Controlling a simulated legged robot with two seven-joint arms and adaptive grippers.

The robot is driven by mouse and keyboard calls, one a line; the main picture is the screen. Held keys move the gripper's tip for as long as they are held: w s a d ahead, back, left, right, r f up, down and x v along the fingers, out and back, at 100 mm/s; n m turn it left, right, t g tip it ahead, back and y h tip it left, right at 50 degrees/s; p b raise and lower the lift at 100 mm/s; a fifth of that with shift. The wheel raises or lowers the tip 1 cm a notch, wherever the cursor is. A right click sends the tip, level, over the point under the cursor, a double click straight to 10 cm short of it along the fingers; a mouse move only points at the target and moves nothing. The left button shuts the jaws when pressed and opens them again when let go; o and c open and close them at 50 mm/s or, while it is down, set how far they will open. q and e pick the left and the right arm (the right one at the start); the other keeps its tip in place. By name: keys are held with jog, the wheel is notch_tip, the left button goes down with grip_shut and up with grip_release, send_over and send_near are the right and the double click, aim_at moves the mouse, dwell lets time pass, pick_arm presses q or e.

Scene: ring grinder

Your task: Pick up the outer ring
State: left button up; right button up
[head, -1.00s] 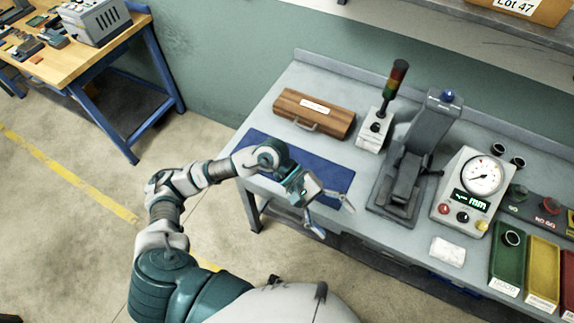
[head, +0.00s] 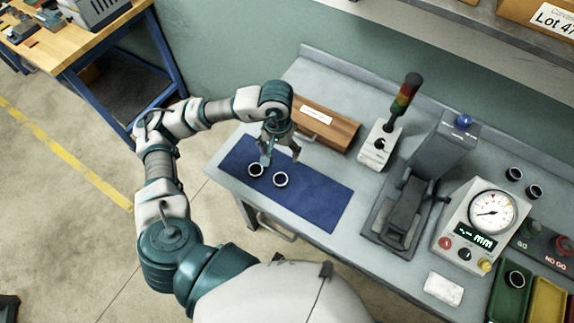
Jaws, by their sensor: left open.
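Two small rings with pale rims and dark insides lie on the blue mat (head: 322,205) in the head view. One is the left ring (head: 255,170), the other the right ring (head: 281,179). I cannot tell which is the outer ring. My left gripper (head: 281,159) points down over the mat's back part, just behind the rings. Its fingers are apart with nothing between them. One fingertip is close to the left ring in the picture; contact cannot be told. My right gripper is not in view.
A wooden case (head: 325,125) stands close behind my left gripper. Right of the mat are a signal-light box (head: 379,146), a grey press (head: 408,200) and a dial gauge (head: 474,225). More rings (head: 507,190) stand at the right. The mat's right half is clear.

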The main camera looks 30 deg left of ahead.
pick_arm(q)
jog(key=f, duration=0.1)
jog(key=p, duration=0.2)
send_over(280, 182)
jog(key=f, duration=1)
jog(key=shift+w+d+f, duration=0.2)
jog(key=shift+d+f, duration=0.1)
jog(key=shift+f, duration=0.1)
jog(key=shift+a+f, duration=0.15)
jog(key=shift+f, duration=0.15)
jog(key=f, duration=0.2)
jog(key=f+p, duration=0.1)
jog(key=shift+s+a+f, duration=0.15)
jog(key=shift+a+f, duration=0.05)
jog(key=shift+f, duration=0.15)
jog(key=shift+d+f, duration=0.1)
jog(key=shift+f, duration=0.4)
jog(key=shift+d, duration=0.1)
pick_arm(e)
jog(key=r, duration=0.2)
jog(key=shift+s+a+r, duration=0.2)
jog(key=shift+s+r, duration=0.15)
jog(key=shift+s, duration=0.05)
pick_arm(q)
jog(key=c, duration=1.3)
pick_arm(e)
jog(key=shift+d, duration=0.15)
pick_arm(q)
jog(key=shift+r, duration=0.1)
